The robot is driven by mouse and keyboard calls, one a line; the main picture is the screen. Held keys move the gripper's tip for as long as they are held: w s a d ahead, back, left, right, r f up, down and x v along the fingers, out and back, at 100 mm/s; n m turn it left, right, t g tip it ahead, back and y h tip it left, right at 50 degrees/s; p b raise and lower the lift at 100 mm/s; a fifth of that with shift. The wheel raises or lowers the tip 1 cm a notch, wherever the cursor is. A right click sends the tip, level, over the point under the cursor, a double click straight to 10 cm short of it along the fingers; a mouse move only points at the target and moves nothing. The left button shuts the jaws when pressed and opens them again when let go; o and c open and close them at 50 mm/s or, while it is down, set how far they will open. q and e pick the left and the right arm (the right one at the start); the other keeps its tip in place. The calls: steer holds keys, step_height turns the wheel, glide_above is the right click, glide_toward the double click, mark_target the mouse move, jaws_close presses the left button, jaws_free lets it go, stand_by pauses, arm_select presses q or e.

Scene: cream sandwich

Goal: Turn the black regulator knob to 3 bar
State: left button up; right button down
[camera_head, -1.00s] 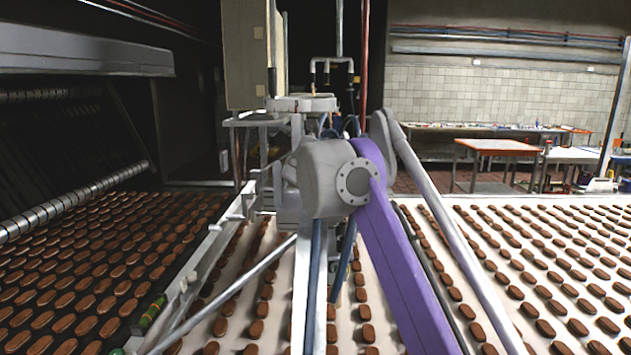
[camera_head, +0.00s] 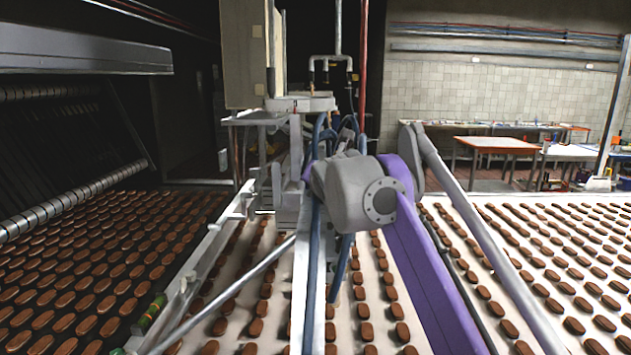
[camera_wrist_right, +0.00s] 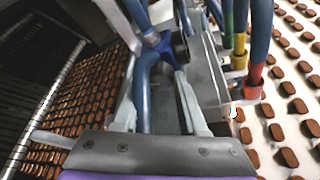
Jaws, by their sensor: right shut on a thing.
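My right arm (camera_head: 425,270) reaches in from the lower right in the head view, and its grey wrist joint hides the right gripper there. In the right wrist view my right gripper (camera_wrist_right: 157,75) extends its two pale fingers up among blue hoses (camera_wrist_right: 146,85). A dark round part that looks like the black regulator knob (camera_wrist_right: 181,44) shows at the fingertips, beside a blue fitting (camera_wrist_right: 157,44). The gripper is shut on it, though the contact is partly hidden. I cannot read a gauge or the pressure value. My left gripper is not in view.
Rows of brown biscuits lie on a white belt (camera_head: 473,262) and on a dark belt to the left. A metal rail (camera_head: 215,245) runs along the machine. Red, yellow and green hose fittings (camera_wrist_right: 247,85) hang close right of the gripper.

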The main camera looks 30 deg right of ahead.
stand_by(0.3)
steer(key=shift+c, duration=2.2)
jaws_free()
steer(key=v, duration=1)
steer(key=shift+s+a+r, duration=0.15)
steer(key=shift+s+r, duration=0.05)
steer(key=shift+s, duration=0.15)
